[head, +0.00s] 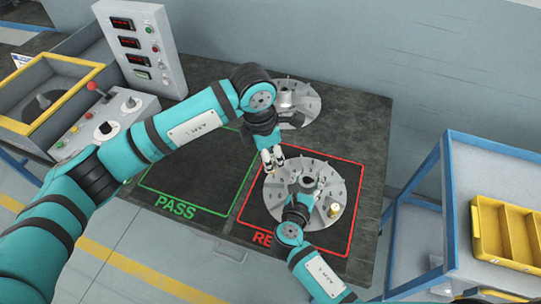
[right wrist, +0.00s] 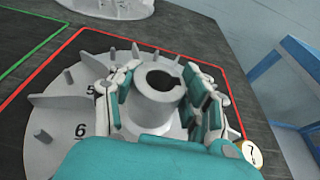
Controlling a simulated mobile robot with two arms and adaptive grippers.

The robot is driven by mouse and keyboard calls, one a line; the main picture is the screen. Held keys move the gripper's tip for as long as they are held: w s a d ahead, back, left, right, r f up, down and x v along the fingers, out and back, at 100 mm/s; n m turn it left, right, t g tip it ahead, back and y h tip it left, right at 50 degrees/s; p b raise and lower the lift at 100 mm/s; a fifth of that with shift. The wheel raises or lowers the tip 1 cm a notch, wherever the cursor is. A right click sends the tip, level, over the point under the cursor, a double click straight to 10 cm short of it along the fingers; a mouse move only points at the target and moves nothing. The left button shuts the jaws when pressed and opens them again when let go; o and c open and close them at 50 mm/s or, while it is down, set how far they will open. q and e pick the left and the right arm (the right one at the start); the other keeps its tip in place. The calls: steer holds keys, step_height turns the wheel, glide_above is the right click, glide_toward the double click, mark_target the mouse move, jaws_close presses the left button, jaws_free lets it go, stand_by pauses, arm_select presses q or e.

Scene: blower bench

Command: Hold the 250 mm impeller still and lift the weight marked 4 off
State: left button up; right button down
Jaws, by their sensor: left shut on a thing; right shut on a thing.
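The grey impeller (head: 273,192) lies flat in the red-outlined square, its hub facing up. My right gripper (head: 307,187) is shut on the hub (right wrist: 160,88), a finger on each side, as the right wrist view shows. My left gripper (head: 272,164) is shut on a small brass-coloured weight (head: 273,173) near the impeller's upper-left edge. Its mark is too small to read. It seems to be above the plate, as neither shows in the right wrist view. Another brass weight (head: 334,210) sits at the impeller's right; its top (right wrist: 251,153) seems to read 7.
Another grey impeller (head: 304,103) lies at the back of the dark bench. The green PASS square (head: 190,190) is empty. A control panel (head: 140,50) and a yellow-framed machine (head: 45,90) stand left. A blue cart with a yellow bin (head: 505,232) stands right.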

steer(key=shift+s+a+f, duration=0.1)
steer(key=shift+s+f, duration=0.1)
steer(key=shift+f, duration=0.15)
steer(key=c, duration=1)
jaws_free()
steer(key=o, duration=0.5)
steer(key=shift+w+r, duration=0.1)
steer(key=shift+r, duration=0.05)
steer(key=shift+c, duration=0.2)
steer(key=shift+r, duration=0.1)
steer(key=v, duration=1.2)
steer(key=shift+r, duration=0.1)
